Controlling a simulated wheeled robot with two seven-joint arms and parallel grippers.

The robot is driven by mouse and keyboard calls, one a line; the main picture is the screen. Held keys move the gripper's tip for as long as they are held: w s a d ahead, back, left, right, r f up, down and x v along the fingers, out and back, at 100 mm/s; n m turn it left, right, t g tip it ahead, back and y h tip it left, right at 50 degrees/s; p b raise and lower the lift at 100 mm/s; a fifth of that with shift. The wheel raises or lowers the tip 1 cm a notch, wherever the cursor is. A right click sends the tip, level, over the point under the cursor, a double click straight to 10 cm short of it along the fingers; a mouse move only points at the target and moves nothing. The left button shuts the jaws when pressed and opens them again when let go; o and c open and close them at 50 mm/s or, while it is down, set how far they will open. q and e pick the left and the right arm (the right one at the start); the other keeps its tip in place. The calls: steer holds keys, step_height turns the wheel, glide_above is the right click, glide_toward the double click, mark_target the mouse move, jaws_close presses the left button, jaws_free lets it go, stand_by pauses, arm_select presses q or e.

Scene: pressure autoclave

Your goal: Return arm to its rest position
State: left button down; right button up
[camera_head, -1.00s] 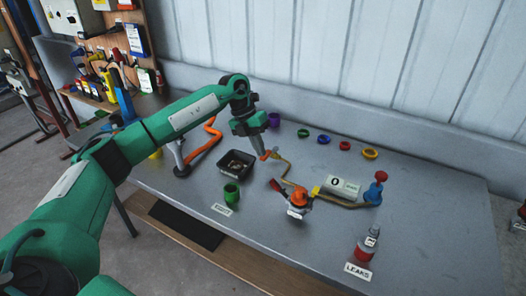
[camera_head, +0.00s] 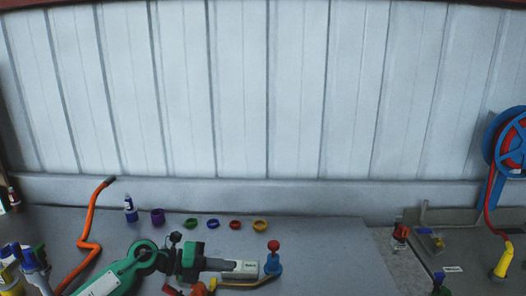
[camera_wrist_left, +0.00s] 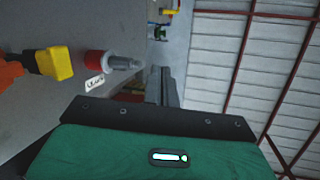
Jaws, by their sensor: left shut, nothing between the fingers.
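My left gripper (camera_head: 222,265) is at the end of my green left arm, which comes in low at the left of the head view. It is shut and empty, above the grey table. Its fingers lie close to a white display box (camera_head: 243,268) in the picture; I cannot tell whether they touch. In the left wrist view the dark fingers (camera_wrist_left: 166,88) show beyond the green wrist. A red bottle with a grey top (camera_wrist_left: 105,62) and a LEAKS label shows left of them. My right gripper is not in view.
A blue valve with a red knob (camera_head: 273,262) stands beside the display box. Several coloured rings, including a yellow ring (camera_head: 260,225), lie along the table's back. A blue hose reel (camera_head: 510,145) is at far right.

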arm_select(q)
step_height(320, 180, up, 4)
steer(key=s+d+n+t, duration=0.2)
steer(key=n+t, duration=1.1)
steer(key=s+a+f+n+g+y, duration=0.3)
steer(key=s+a+f+n+y, duration=0.45)
steer(key=s+f+n, duration=0.2)
steer(key=s+a+f+n+g+y, duration=0.2)
steer(key=s+a+f+n+y, duration=0.4)
steer(key=s+f+n+y, duration=0.3)
steer(key=s+f+n+g+h, duration=0.1)
steer(key=s+f+g, duration=0.15)
steer(key=s, duration=0.25)
steer(key=s+a+f+n+g+h, duration=0.1)
steer(key=s+g, duration=0.2)
steer(key=s, duration=0.2)
steer(key=s+f+n+g, duration=0.1)
steer(key=s+f+g, duration=0.1)
steer(key=s, duration=0.3)
step_height(320, 180, down, 30)
steer(key=g, duration=0.1)
steer(key=s+a+f+g, duration=0.1)
steer(key=s+a+f, duration=0.2)
steer(key=s+f, duration=1.7)
steer(key=shift+a+f+m, duration=0.15)
steer(key=shift+f+m, duration=0.3)
steer(key=shift+f, duration=0.05)
